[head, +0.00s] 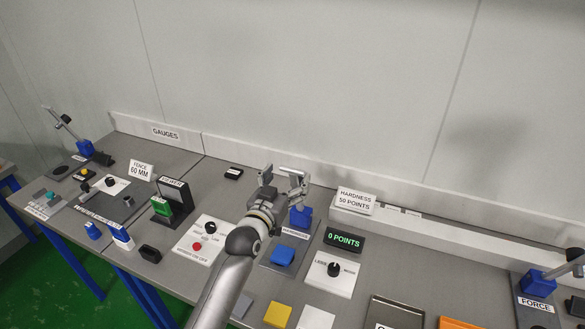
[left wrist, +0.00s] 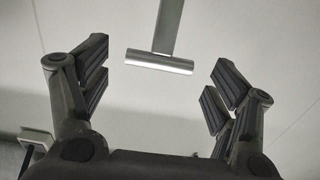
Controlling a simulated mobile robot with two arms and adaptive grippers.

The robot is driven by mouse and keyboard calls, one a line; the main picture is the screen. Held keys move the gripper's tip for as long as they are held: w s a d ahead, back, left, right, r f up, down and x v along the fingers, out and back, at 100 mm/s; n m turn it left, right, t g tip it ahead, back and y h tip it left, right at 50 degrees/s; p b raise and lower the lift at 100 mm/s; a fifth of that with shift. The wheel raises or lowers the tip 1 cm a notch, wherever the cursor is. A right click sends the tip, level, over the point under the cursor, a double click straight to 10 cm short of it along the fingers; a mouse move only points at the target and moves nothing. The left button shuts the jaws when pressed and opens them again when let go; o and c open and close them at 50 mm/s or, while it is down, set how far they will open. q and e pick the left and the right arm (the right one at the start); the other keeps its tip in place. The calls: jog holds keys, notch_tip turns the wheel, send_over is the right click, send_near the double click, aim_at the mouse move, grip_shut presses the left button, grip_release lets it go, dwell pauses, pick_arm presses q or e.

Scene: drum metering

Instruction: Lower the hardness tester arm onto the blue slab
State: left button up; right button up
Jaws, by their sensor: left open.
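The blue slab (head: 283,256) lies on the grey plate of the hardness station. The tester's blue post (head: 300,217) stands behind it, with its upper part and raised arm largely hidden by my left gripper (head: 284,178). In the left wrist view, a grey crossbar handle on a flat stem (left wrist: 160,62) shows between and beyond the fingers; it appears to be the tester arm. My left gripper (left wrist: 160,88) is open, its fingers on either side of the handle with gaps at both ends. The display (head: 343,240) reads 0 POINTS. My right gripper is not in view.
A "HARDNESS 50 POINTS" sign (head: 355,200) stands behind the station. A LESS/MORE knob (head: 334,269) is to its right. A yellow slab (head: 278,314) lies in front. A panel with a red button (head: 197,246) is left, and a FORCE station (head: 537,285) is far right.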

aim_at(291, 173)
pick_arm(q)
jog(key=shift+p+x, duration=0.3)
jog(key=shift+x, duration=1.65)
jog(key=c, duration=1.5)
jog(key=shift+o, duration=0.2)
jog(key=shift+s+a+f+b, duration=0.2)
jog(key=shift+s+f+b, duration=0.3)
jog(key=shift+b, duration=0.35)
jog(key=s+a+f+t+h+b, duration=0.2)
jog(key=s+f+t+b, duration=0.4)
jog(key=b, duration=1.3)
jog(key=s+a+f, duration=0.1)
jog(key=s, duration=0.3)
jog(key=shift+s+a+f+t, duration=0.15)
jog(key=shift+s+f+t, duration=0.1)
jog(key=shift+f+t, duration=0.1)
